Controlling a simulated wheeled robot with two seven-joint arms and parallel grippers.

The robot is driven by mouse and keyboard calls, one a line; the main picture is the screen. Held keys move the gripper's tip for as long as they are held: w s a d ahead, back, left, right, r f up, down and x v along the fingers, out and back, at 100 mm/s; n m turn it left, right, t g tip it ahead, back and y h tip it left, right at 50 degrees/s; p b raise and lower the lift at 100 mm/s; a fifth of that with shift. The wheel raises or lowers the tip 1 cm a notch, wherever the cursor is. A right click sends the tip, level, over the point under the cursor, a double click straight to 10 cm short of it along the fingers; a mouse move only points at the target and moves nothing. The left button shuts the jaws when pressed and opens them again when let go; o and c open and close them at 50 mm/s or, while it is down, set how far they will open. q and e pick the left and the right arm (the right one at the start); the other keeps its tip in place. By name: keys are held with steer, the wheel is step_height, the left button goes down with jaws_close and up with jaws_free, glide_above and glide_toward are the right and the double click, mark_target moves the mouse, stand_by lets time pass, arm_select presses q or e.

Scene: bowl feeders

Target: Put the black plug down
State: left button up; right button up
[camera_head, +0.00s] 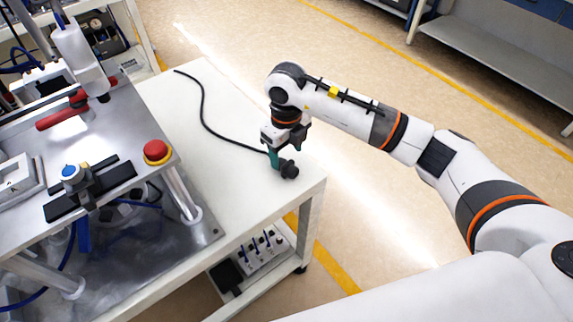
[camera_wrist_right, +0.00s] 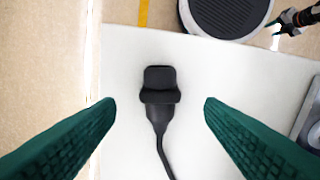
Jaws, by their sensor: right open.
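The black plug (camera_head: 289,170) lies on the white table top (camera_head: 235,180) near its right front corner, with its black cable running back and to the left across the table. In the right wrist view the plug (camera_wrist_right: 159,92) lies between and a little beyond the fingertips, with white surface on both sides. My right gripper (camera_head: 277,158) is over the plug's cable end, pointing down. Its green fingers (camera_wrist_right: 160,104) are wide open and apart from the plug.
A metal workstation with a red emergency button (camera_head: 157,152) and a metal post (camera_head: 180,195) stands left of the plug. The table is clear around the cable.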

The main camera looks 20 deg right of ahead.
mark_target(288, 164)
steer(key=f, duration=0.2)
steer(key=f+p, duration=0.1)
steer(key=shift+s+d+f, duration=0.1)
steer(key=shift+s+f, duration=0.15)
steer(key=shift+f, duration=0.75)
steer(key=shift+r, duration=0.15)
steer(key=c, duration=1.2)
